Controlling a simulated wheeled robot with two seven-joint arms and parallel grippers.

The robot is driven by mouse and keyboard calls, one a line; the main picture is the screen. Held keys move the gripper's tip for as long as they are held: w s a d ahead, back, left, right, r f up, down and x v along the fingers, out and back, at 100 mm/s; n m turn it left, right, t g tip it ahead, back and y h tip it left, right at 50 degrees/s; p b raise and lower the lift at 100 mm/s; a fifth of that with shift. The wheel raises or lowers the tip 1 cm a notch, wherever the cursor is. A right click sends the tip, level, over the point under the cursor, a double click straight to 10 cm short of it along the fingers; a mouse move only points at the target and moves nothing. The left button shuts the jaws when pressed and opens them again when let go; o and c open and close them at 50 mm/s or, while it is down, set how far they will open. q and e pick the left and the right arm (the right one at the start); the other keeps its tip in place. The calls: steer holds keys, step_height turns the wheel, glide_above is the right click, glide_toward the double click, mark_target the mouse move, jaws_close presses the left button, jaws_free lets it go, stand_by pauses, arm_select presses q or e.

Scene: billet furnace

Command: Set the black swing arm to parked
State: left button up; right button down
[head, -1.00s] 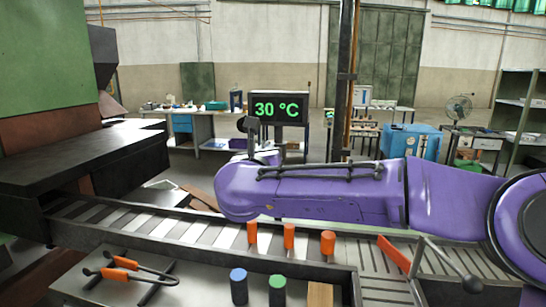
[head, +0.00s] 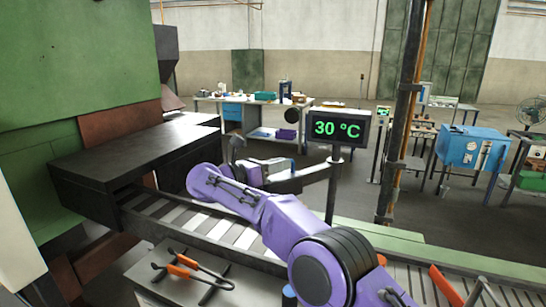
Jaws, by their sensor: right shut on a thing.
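The swing arm (head: 308,177) shows as a dark grey bar reaching left from the post under the temperature display, beyond the conveyor. My right arm reaches from the lower right over the conveyor. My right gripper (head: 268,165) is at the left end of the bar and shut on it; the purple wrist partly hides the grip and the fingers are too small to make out. A dark upright piece (head: 237,146) stands just left of the gripper; I cannot tell what it belongs to. My left gripper is not in view.
The display (head: 338,128) reads 30 °C. The black furnace mouth (head: 125,160) is at the left, over the roller conveyor (head: 185,215). Orange-handled tongs (head: 195,268) lie on the front table. A dark vertical pole (head: 405,110) stands right of the display. A blue cabinet (head: 470,147) stands farther right.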

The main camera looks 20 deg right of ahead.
steer(key=shift+w+a+r+p, duration=0.1)
steer(key=shift+w+r+p, duration=0.25)
stand_by(0.3)
steer(key=c, duration=1.1)
jaws_free()
steer(key=shift+c, duration=0.2)
steer(key=shift+f+g, duration=0.1)
steer(key=shift+g, duration=0.2)
